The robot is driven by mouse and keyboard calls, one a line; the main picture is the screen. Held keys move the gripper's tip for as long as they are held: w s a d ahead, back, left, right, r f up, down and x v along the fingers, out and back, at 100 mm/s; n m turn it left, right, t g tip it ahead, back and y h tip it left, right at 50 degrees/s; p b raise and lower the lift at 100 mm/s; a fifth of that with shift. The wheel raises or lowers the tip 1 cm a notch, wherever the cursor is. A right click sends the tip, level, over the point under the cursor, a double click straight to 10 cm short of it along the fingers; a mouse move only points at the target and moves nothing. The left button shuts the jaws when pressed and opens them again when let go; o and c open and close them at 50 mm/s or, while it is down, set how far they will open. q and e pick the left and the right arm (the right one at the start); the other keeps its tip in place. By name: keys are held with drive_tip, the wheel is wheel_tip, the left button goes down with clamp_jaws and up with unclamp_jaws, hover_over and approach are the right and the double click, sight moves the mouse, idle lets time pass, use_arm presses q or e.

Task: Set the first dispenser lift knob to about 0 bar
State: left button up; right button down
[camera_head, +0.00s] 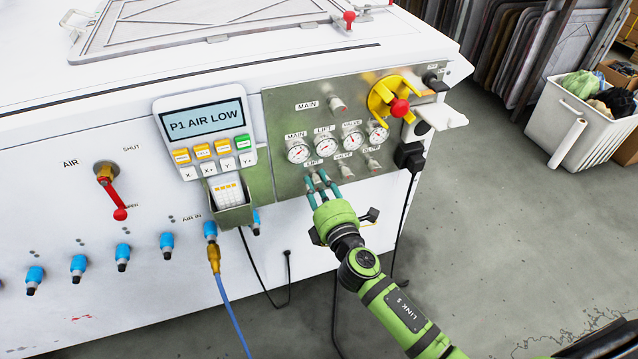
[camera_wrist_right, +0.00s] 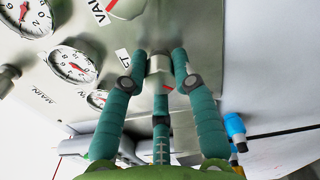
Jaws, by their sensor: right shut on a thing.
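The lift knob (camera_wrist_right: 160,64) is a small metal knob on the steel gauge panel (camera_head: 290,112). In the head view it sits below the gauges, mostly hidden by my fingers. My right gripper (camera_head: 319,182) is shut on it. In the right wrist view, the teal fingers (camera_wrist_right: 158,72) close around the knob from both sides, with a third finger below. A small red mark shows at the knob's lower edge. The lift gauge (camera_head: 325,147) is a round white dial above; I cannot read its needle surely. My left gripper is not in view.
The valve knob (camera_head: 346,172) and slope knob (camera_head: 374,165) are close to the right. A yellow switch with a red knob (camera_head: 400,107) is above right. The display (camera_head: 205,120) reads P1 AIR LOW. A black cable (camera_head: 405,205) hangs beside my right arm.

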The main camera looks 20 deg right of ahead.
drive_tip(key=shift+r, duration=0.1)
drive_tip(key=c, duration=1)
unclamp_jaws()
drive_tip(key=shift+w, duration=0.1)
drive_tip(key=shift+s, duration=0.45)
drive_tip(key=s, duration=1.1)
drive_tip(key=shift+s+d, duration=0.1)
drive_tip(key=shift+d, duration=0.1)
drive_tip(key=shift+d, duration=0.1)
